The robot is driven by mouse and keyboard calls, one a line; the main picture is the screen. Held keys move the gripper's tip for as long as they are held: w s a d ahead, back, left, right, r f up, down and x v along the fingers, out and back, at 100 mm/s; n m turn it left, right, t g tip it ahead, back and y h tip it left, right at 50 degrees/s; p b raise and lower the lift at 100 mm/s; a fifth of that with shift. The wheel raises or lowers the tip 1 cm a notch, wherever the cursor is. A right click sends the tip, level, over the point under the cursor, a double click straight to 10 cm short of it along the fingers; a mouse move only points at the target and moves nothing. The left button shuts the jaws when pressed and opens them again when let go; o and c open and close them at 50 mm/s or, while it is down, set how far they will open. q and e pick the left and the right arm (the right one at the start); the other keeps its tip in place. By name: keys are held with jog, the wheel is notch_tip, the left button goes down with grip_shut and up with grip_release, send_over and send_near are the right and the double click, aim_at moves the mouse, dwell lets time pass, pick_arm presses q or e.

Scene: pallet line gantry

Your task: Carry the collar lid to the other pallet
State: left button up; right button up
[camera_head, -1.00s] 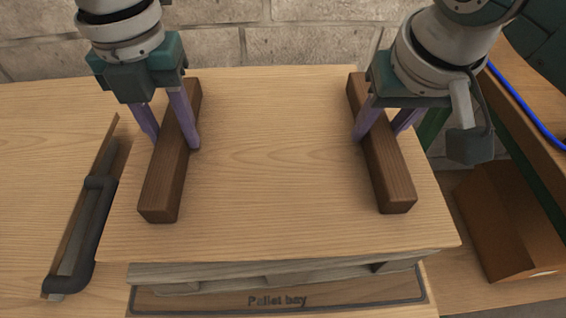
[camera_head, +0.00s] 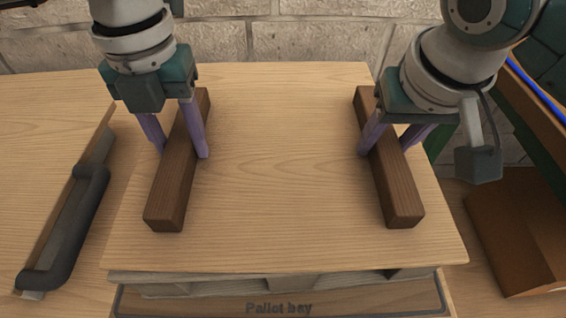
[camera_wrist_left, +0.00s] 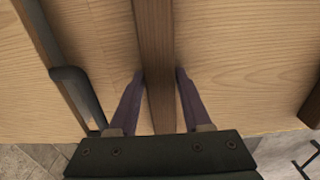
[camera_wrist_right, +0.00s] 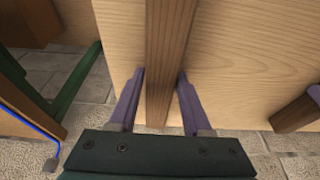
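The collar lid (camera_head: 275,170) is a wide, light wooden board with two dark bars on top. It is over the pallet (camera_head: 330,283) in front of me; whether it touches the pallet is unclear. My left gripper (camera_head: 182,156) is shut on the left bar (camera_head: 170,195), which runs between its fingers in the left wrist view (camera_wrist_left: 156,50). My right gripper (camera_head: 380,151) is shut on the right bar (camera_head: 398,190), also between the fingers in the right wrist view (camera_wrist_right: 170,40). The lid hides most of the pallet.
A "Pallet bay" plate (camera_head: 278,309) lies at the front. Left is another light wooden surface (camera_head: 40,150) with a dark curved handle-like part (camera_head: 75,230) near the lid's edge. A brown box (camera_head: 520,230) stands right. A stone-block wall (camera_head: 300,38) closes the back.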

pick_arm(q)
jog(key=o, duration=0.3)
pick_arm(e)
jog(key=o, duration=0.3)
pick_arm(q)
jog(key=shift+r, duration=0.1)
pick_arm(e)
jog(key=shift+r, duration=0.3)
pick_arm(q)
notch_tip(320, 180, up, 12)
jog(key=shift+f, duration=0.1)
pick_arm(e)
jog(key=v, duration=1.1)
jog(key=shift+s+r, duration=0.15)
jog(key=shift+r, duration=0.15)
